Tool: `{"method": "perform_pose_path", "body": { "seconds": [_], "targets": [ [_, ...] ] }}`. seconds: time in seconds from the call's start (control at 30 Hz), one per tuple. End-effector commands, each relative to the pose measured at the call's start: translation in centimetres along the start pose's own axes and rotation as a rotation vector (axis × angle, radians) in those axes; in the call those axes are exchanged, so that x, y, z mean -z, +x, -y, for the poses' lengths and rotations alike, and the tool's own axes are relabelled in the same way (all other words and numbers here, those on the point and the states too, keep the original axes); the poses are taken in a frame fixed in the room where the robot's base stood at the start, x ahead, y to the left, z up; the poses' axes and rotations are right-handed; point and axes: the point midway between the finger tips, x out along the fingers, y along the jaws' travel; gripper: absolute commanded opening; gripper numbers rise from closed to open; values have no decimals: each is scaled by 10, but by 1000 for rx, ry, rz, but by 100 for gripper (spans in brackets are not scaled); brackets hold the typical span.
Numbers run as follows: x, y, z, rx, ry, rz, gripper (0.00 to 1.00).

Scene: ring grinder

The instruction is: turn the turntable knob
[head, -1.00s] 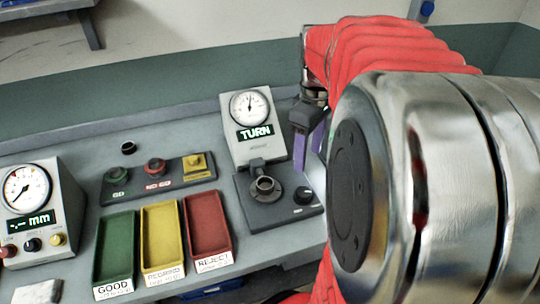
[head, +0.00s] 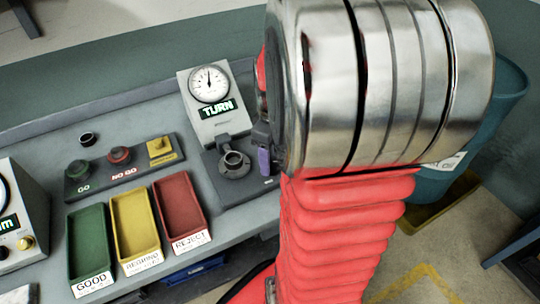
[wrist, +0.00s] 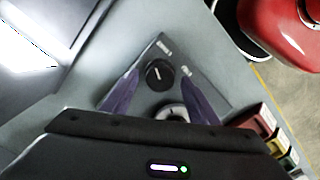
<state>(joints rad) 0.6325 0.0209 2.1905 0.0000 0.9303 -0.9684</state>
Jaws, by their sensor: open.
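The turntable knob (wrist: 159,74) is a round black knob with a white pointer line. In the wrist view it lies between the two purple fingers of my gripper (wrist: 155,90), which are apart and empty. I cannot tell how high the fingers are above it. The turntable unit (head: 207,172) is a dark base with a ring-shaped part (head: 234,162) on it, below a dial gauge with a "TURN" display (head: 217,109). In the head view my arm hides the knob, and only a purple finger (head: 264,160) shows beside the base's right side.
Green (head: 88,243), yellow (head: 135,222) and red (head: 180,206) trays stand at the bench front. Behind them is a panel with GO and NO GO gauges (head: 118,155). Another gauge box (head: 30,215) is at far left. A teal bin (head: 490,110) stands at right.

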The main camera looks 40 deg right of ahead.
Motion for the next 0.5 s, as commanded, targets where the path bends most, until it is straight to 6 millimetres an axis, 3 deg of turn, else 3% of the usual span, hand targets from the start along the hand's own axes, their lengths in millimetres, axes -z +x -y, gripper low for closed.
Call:
{"method": "perform_pose_path", "body": {
  "seconds": [0.27,0.5],
  "targets": [
    [0,2,0,0,0,0,54],
    [0,1,0,0,1,0,39]
  ]
}}
